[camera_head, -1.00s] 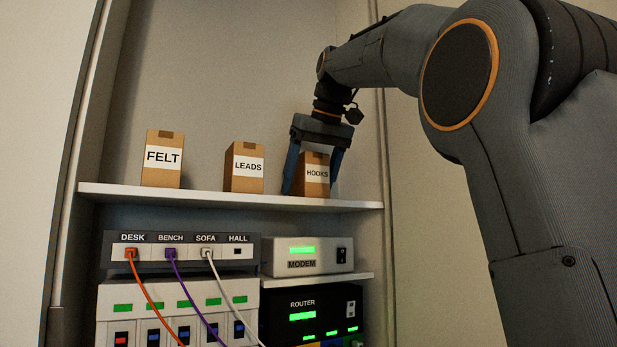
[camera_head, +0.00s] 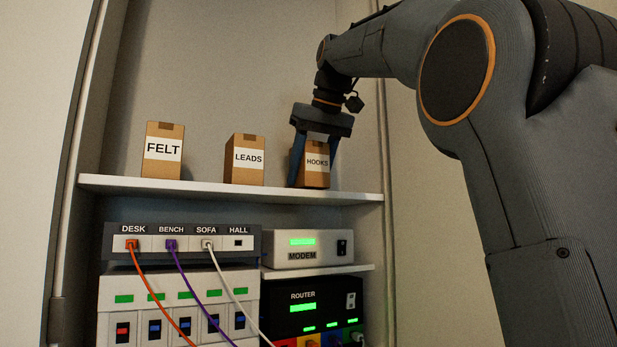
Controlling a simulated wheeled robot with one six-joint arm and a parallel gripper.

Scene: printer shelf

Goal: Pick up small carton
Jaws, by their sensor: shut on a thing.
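Three small brown cartons with white labels are on the upper shelf (camera_head: 230,188). The FELT carton (camera_head: 163,165) is at the left, the LEADS carton (camera_head: 244,172) in the middle and the HOOKS carton (camera_head: 316,176) at the right. My gripper (camera_head: 313,170) points down over the HOOKS carton and is shut on it, with a blue finger along its left side.
Below the shelf are a socket panel (camera_head: 183,257) with orange, purple and white cables, a modem (camera_head: 300,262) and a router (camera_head: 300,309). The cabinet's side walls bound the shelf. The space above the FELT and LEADS cartons is clear.

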